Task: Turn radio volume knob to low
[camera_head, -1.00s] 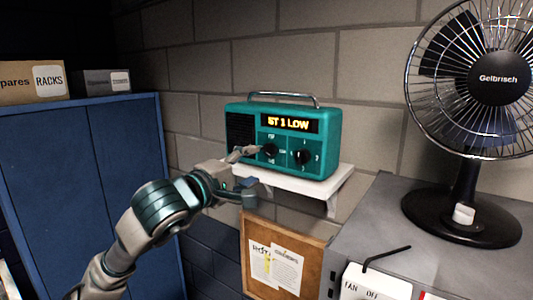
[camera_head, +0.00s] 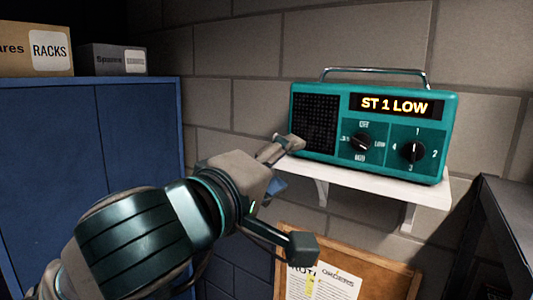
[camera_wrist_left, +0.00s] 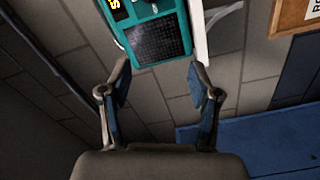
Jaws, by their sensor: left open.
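The teal radio (camera_head: 447,140) stands on a white wall shelf, its display (camera_head: 396,105) lit with "ST 1 LOW". Its left black knob (camera_head: 360,142) has OFF above, LOW to the right and MID below; this looks like the volume knob. The right knob (camera_head: 412,151) is numbered 1 to 4. My left gripper (camera_head: 299,195) is open and empty, in front of the radio's lower left corner and apart from both knobs. In the left wrist view its fingers (camera_wrist_left: 159,67) are spread, with the radio's speaker grille (camera_wrist_left: 160,40) beyond them. My right gripper is not in view.
The white shelf (camera_head: 437,188) is just below the radio. A cork board (camera_head: 378,275) with papers hangs lower. A blue cabinet (camera_head: 130,140) with boxes (camera_head: 37,48) on top stands at left. A dark edge is at the far right.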

